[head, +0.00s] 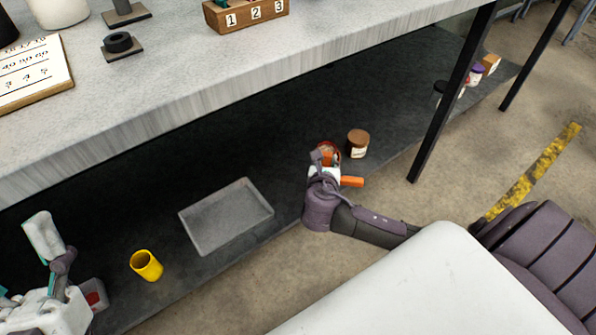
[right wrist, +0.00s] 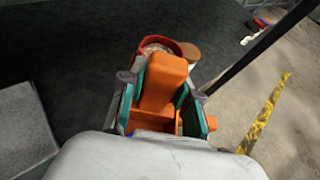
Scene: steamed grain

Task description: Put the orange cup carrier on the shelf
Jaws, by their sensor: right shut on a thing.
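The orange cup carrier (head: 351,181) is at my right gripper (head: 325,172) in the head view, mostly hidden by the hand. In the right wrist view the carrier's thick orange handle (right wrist: 163,82) is between the teal-padded fingers of my right gripper (right wrist: 165,105), which is shut on it. A red-rimmed round cup (right wrist: 160,46) with pale contents shows just beyond the handle. The carrier is over the dark lower shelf (head: 290,130), near its front edge; I cannot tell whether it touches. My left gripper (head: 52,250) is at the lower left; its jaw opening is unclear.
A brown-lidded jar (head: 358,143) stands close beside the carrier. A grey tray (head: 226,216) and a yellow cup (head: 146,265) are to the left on the shelf. The grey tabletop (head: 180,75) overhangs it. A black table leg (head: 452,95) and small jars (head: 473,76) are right.

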